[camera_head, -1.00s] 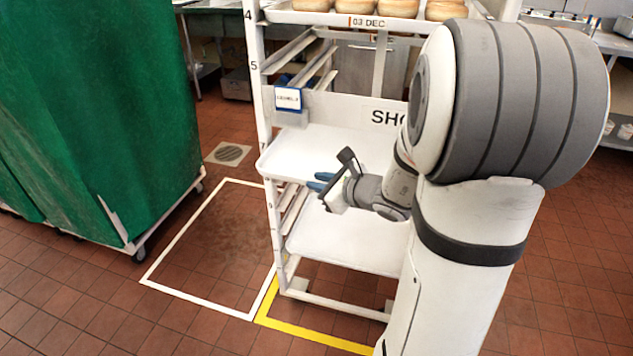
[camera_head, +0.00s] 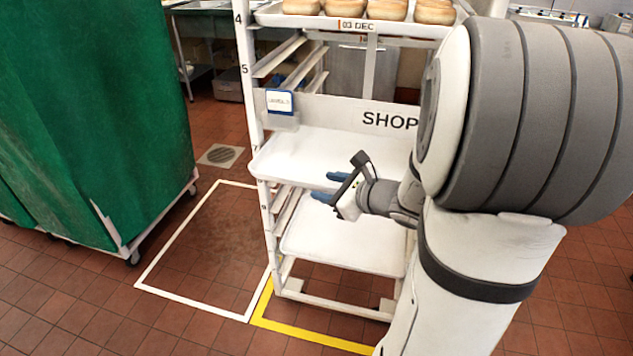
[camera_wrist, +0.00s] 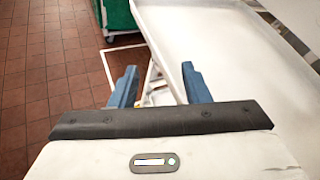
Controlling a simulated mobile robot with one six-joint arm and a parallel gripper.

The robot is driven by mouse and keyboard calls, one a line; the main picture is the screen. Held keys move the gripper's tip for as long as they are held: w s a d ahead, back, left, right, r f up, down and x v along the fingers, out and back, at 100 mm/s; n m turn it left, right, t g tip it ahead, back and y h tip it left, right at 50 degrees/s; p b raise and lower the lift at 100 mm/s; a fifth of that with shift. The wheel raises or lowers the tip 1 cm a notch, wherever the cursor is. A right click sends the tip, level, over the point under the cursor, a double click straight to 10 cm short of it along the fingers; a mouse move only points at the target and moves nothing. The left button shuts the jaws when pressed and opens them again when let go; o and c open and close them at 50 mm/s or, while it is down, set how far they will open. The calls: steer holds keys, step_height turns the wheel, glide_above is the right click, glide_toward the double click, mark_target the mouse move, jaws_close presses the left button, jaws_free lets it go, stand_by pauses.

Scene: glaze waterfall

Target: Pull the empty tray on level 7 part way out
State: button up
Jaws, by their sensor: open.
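The empty white tray (camera_head: 310,152) on level 7 sits in the white rack (camera_head: 253,90), its front edge level with or a little proud of the posts. My gripper (camera_head: 333,188) is just below and in front of that tray's front edge in the head view. In the wrist view, the fingers of my gripper (camera_wrist: 157,88) point along the edge of a white tray (camera_wrist: 215,45), which lies at the right finger. I cannot tell whether the finger touches it.
A lower white tray (camera_head: 345,243) sits beneath in the rack. A tray of buns (camera_head: 300,20) is on level 4. A green covered cart (camera_head: 100,130) stands at the left. White-outlined floor (camera_head: 205,255) beside the rack is clear. A yellow line (camera_head: 300,336) runs before the rack.

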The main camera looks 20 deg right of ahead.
steer(key=shift+v, duration=1.25)
